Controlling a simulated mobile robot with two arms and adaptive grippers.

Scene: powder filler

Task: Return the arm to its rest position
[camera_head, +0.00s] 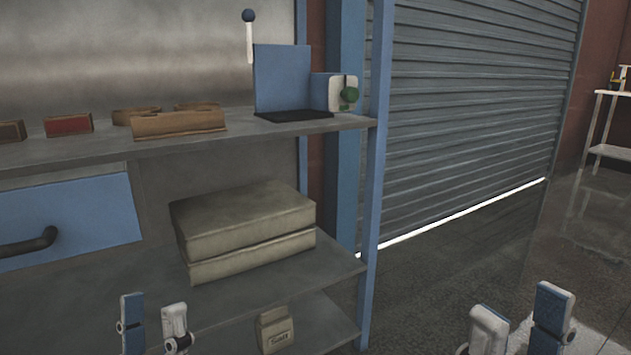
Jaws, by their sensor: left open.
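My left gripper (153,312) is at the bottom left, in front of the lower shelves. Its blue and white fingers point up and stand apart, with nothing between them. My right gripper (520,308) is at the bottom right, over the dark floor. Its white and blue fingers are spread wide with an empty gap. Neither gripper touches anything that I can see. The arms behind both grippers are mostly below the picture's edge.
A rack shelf (75,150) bears wooden blocks (180,123) and a blue device (282,80). A blue post (372,200) edges the rack. Open floor lies right.

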